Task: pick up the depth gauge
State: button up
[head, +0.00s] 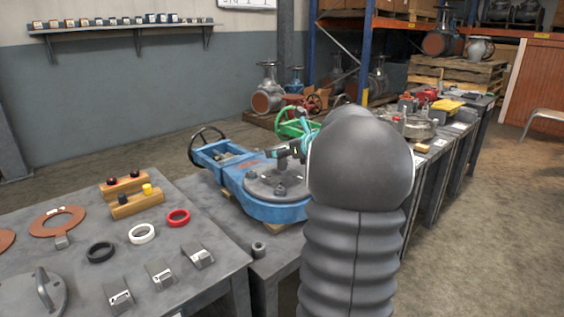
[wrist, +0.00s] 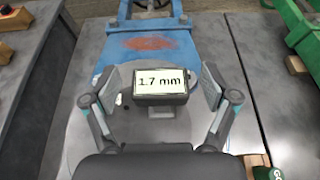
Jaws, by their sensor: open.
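The depth gauge (wrist: 161,99) is a small dark box with a lit display reading "1.7 mm". In the wrist view it stands on the round grey plate of a blue valve body (wrist: 150,47). My gripper (wrist: 160,84) is open, with one finger on each side of the gauge and a visible gap on both sides. In the head view my gripper (head: 288,150) is over the grey plate (head: 262,186), partly hidden behind my arm; the gauge is not clearly distinguishable there.
A near table (head: 215,235) at left holds coloured rings, wooden blocks and small metal blocks. A green handwheel part (wrist: 306,42) lies right of the blue valve. A small metal nut (head: 258,249) sits near the bench's front. More benches with parts stand behind my arm.

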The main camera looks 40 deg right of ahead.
jog(key=shift+r, duration=0.1)
grip_shut()
